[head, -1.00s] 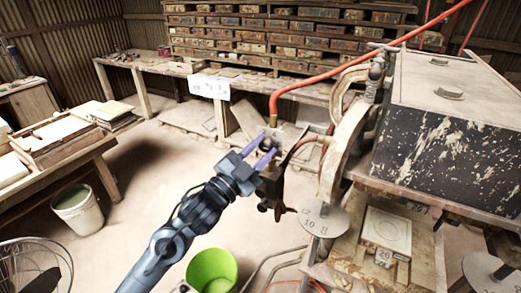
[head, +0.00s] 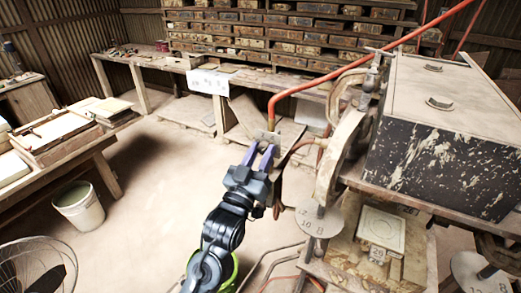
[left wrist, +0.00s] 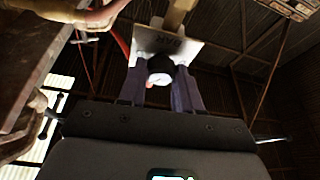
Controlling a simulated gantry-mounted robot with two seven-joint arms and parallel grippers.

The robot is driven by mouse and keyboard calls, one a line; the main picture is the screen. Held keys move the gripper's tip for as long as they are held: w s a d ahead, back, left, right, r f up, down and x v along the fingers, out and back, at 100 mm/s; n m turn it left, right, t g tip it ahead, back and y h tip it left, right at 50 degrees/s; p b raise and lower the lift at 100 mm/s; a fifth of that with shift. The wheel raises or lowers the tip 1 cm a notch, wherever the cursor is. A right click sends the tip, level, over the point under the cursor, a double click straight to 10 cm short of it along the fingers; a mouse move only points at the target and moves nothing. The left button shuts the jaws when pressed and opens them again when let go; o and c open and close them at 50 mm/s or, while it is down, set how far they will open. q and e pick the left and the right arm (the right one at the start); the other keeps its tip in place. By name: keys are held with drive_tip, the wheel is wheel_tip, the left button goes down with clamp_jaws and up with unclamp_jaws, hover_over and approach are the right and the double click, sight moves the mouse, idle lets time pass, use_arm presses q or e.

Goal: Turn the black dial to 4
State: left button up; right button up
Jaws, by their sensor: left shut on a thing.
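My left gripper (head: 264,149) is at the small metal plate (head: 268,135) by the red pipe, its two purple fingers pointing away from me. In the left wrist view the fingers (left wrist: 160,84) are on both sides of the black dial (left wrist: 159,64), shut on it. The dial has a pale round end with a small reddish mark at its lower left. Behind it, the pale plate (left wrist: 178,47) carries dark lettering that looks like "BAR". The numbers on the scale cannot be read. In the head view the fingers mostly hide the dial. My right gripper is not in view.
The red pipe (head: 360,73) runs up to the right from the plate. The big press (head: 440,150) stands close on the right, with a round disc (head: 318,221) below it. A green bucket (head: 228,272) is partly behind my left arm. Open floor lies to the left.

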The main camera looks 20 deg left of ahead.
use_arm(q)
drive_tip(key=shift+n+y, duration=0.4)
drive_tip(key=shift+n, duration=0.6)
drive_tip(key=shift+p, duration=0.3)
drive_tip(key=shift+n, duration=0.3)
drive_tip(key=o, duration=1)
drive_tip(key=shift+o, duration=0.2)
drive_tip(key=b+v, duration=0.2)
drive_tip(key=v, duration=0.9)
drive_tip(key=shift+d+r, duration=0.1)
